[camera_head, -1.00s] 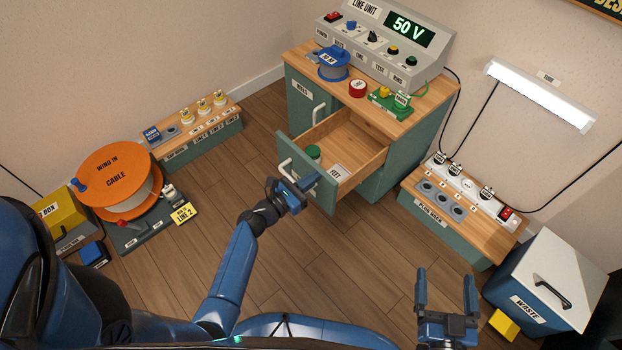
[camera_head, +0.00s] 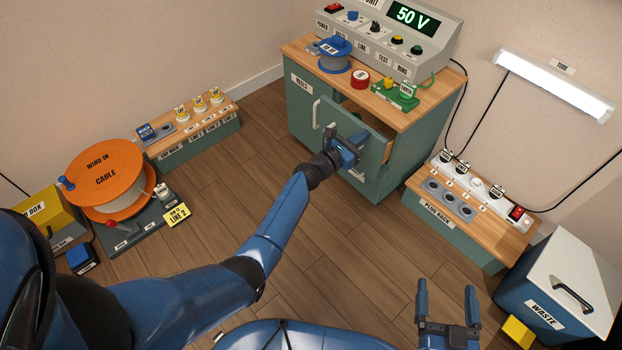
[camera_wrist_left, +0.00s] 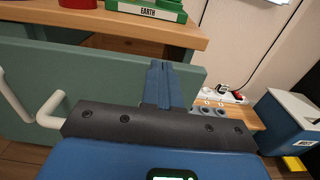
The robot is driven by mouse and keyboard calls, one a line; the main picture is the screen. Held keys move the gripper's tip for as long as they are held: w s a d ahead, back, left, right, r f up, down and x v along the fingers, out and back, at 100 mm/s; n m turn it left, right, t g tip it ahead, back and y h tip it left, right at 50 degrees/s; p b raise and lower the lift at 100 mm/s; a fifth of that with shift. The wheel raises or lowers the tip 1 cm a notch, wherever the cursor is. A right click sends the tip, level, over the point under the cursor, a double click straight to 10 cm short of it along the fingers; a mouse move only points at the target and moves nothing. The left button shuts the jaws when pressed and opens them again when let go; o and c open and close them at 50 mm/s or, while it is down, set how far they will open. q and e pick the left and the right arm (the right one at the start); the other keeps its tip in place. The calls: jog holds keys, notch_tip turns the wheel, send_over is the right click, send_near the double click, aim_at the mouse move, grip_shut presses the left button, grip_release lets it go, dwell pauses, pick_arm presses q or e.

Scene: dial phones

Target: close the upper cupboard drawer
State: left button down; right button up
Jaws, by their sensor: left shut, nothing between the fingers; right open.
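The upper cupboard drawer's green front (camera_head: 376,154) stands a little out from the cupboard (camera_head: 425,140), with a narrow gap behind its top edge. Part of its pale handle (camera_head: 354,173) shows below my left gripper (camera_head: 352,143). The left gripper is shut and empty, its fingertips at the drawer front. In the left wrist view the shut fingers (camera_wrist_left: 168,80) overlap the green front (camera_wrist_left: 75,75); contact is hard to tell. The drawer's contents are mostly hidden. My right gripper (camera_head: 448,300) is open and empty, low in the head view, away from the cupboard.
A plug rack (camera_head: 470,205) and waste bin (camera_head: 560,285) stand right. A cable winder (camera_head: 105,175) stands left. Floor between is clear.

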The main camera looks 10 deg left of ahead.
pick_arm(q)
jog(key=shift+b+x, duration=0.4)
jog(key=shift+x, duration=0.85)
jog(key=shift+s, duration=0.1)
